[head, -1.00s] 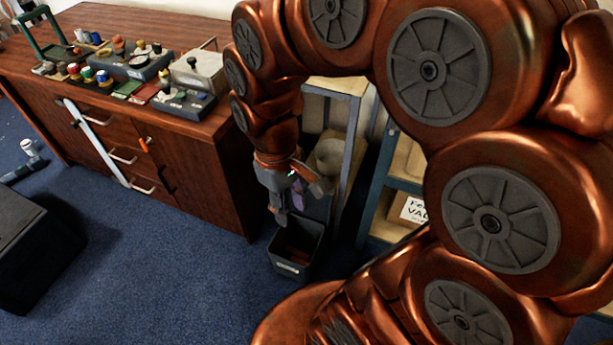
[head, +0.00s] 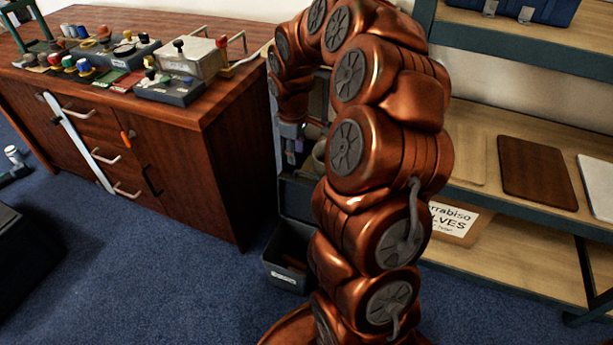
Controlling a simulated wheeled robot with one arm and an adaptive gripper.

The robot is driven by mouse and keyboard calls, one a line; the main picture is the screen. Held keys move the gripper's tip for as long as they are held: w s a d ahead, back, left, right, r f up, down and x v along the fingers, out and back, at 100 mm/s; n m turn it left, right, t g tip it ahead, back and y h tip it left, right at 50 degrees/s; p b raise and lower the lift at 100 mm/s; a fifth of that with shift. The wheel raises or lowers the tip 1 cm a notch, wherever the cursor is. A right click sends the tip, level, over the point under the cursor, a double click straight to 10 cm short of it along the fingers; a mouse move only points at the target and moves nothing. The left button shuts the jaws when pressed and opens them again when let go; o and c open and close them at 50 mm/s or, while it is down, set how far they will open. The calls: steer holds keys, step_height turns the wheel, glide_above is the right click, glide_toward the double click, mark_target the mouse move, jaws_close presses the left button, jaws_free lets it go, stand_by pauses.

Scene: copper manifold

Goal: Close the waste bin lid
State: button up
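The waste bin (head: 287,278) is a small dark grey box with a pale label on its front. It stands on the carpet beside the wooden cabinet, and its top is open. A dark panel (head: 297,197) stands upright at the bin's back and looks like its raised lid; my arm hides its right side. My gripper (head: 291,157) points down above the panel, apart from the bin's opening. It is small and partly shadowed, so its finger opening cannot be made out. My copper arm covers the bin's right edge.
The wooden cabinet (head: 225,165) is close on the left, with jars, boxes and trays on top. A shelf unit (head: 480,235) with boards and a sign stands on the right. Blue carpet (head: 160,270) is clear in front of the bin.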

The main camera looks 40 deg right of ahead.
steer(key=b, duration=0.1)
glide_above(306, 173)
step_height(306, 173, down, 4)
steer(key=shift+f+b, duration=1.25)
steer(key=shift+f, duration=2.35)
steer(key=shift+c, duration=0.2)
jaws_close()
